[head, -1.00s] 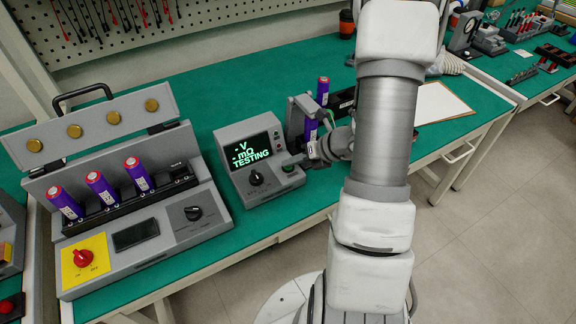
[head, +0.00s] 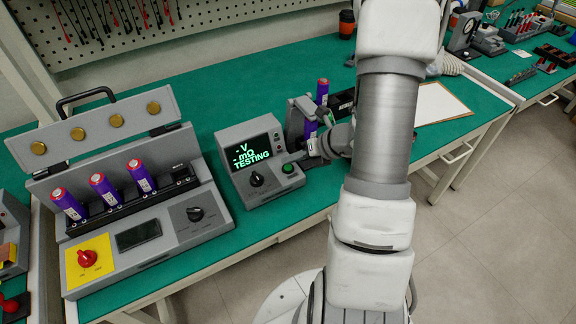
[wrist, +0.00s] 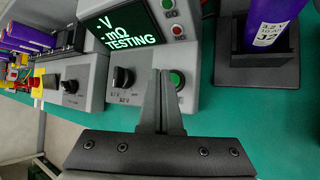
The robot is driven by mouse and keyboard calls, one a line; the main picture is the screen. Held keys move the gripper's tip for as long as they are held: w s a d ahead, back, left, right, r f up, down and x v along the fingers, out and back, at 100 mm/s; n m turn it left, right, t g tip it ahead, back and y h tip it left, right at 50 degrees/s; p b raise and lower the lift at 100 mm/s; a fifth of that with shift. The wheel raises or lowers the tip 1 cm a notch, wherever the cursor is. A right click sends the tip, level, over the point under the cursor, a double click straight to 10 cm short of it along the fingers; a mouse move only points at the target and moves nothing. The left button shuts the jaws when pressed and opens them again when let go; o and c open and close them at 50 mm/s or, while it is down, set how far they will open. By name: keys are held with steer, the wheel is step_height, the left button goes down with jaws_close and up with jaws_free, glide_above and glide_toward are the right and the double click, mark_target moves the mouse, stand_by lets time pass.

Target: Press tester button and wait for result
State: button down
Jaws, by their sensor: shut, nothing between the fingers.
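The tester (head: 272,184) is a grey box on the green bench in the head view. Its dark screen (head: 250,150) shows "- V", "- mΩ" and "TESTING" in green, and the same text shows in the wrist view (wrist: 128,32). Its round green button (head: 288,168) is uncovered in the head view, and in the wrist view the button (wrist: 177,80) is just right of the fingertips. My gripper (wrist: 163,72) is shut and empty, with its fingers together close to the button. In the head view its fingers are just right of the button, apart from it.
A purple cell (wrist: 267,22) stands in a dark holder (wrist: 258,72) right of the tester. Left of the tester is a grey case (head: 215,215) with several purple cells, an open lid and a red knob (head: 87,258). A clipboard (head: 440,103) lies right of my arm.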

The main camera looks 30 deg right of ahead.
step_height(320, 180, up, 5)
steer(key=p, duration=0.4)
stand_by(0.8)
steer(key=s+a+r+n+g, duration=0.2)
steer(key=s+a+r+n, duration=0.1)
steer(key=a+r+n, duration=0.45)
steer(key=s+a+r+n+g, duration=0.1)
steer(key=s+a+r+n, duration=0.3)
steer(key=r+n, duration=0.55)
steer(key=s+r+n+h, duration=0.2)
steer(key=s+r+n, duration=0.2)
steer(key=n, duration=0.6)
steer(key=s+a+r+n+t+h, duration=0.1)
steer(key=s+r+n+h, duration=0.2)
steer(key=s+n, duration=0.3)
steer(key=r+n, duration=0.1)
steer(key=n, duration=0.3)
steer(key=shift+s+a+h, duration=0.25)
steer(key=shift+h, duration=0.05)
